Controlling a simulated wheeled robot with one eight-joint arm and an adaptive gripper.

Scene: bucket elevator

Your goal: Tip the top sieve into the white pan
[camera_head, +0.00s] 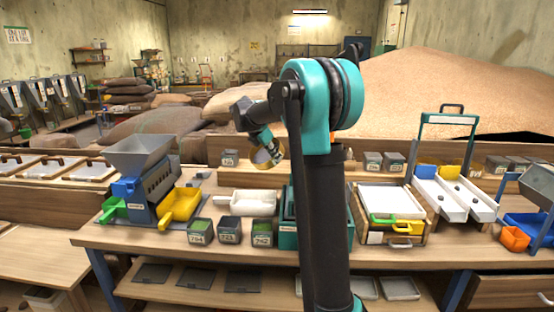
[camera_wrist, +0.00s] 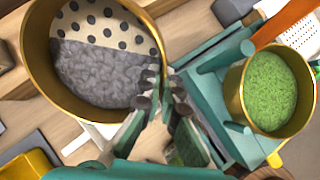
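My gripper (camera_wrist: 163,95) is shut on the rim of the top sieve (camera_wrist: 40,45), a brass ring with a round-holed bottom. Grey grains (camera_wrist: 100,72) cover the lower part of its bottom; the upper part is bare. In the head view, my gripper (camera_head: 266,140) holds the sieve (camera_head: 268,156) in the air above the bench, apart from the stack. The white pan (camera_head: 245,203) lies below it on the bench. A white piece, probably of the pan, shows under the sieve in the wrist view (camera_wrist: 82,143).
A second brass sieve (camera_wrist: 237,100) with green grains sits on a teal stand (camera_head: 287,212), mostly hidden by my arm in the head view. A yellow scoop (camera_head: 180,206), a hopper machine (camera_head: 143,180) and labelled boxes (camera_head: 229,230) crowd the pan's left and front.

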